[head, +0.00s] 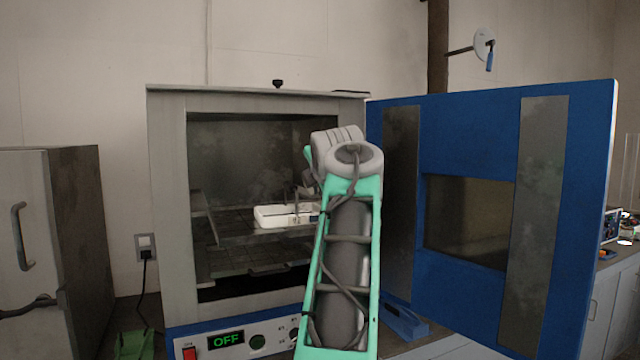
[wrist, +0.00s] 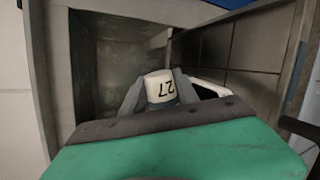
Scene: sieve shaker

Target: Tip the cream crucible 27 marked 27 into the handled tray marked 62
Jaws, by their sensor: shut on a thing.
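The cream crucible 27 (wrist: 160,86), with a dark "27" on its side, is between the fingers of my gripper (wrist: 158,100) in the wrist view. My gripper is shut on it. The number reads turned over in that view, and the crucible's contents cannot be seen. A white tray (head: 270,216) sits on a shelf inside the open oven in the head view. Part of a white rim (wrist: 208,86) shows just beside the crucible in the wrist view. No mark 62 is readable. My arm hides much of the gripper and crucible in the head view.
The oven (head: 166,200) has its blue door (head: 468,130) swung open to the right. Its walls and shelves (head: 245,237) leave limited room around my arm. The oven's display (head: 226,339) reads OFF. A grey cabinet (head: 75,220) stands at the left.

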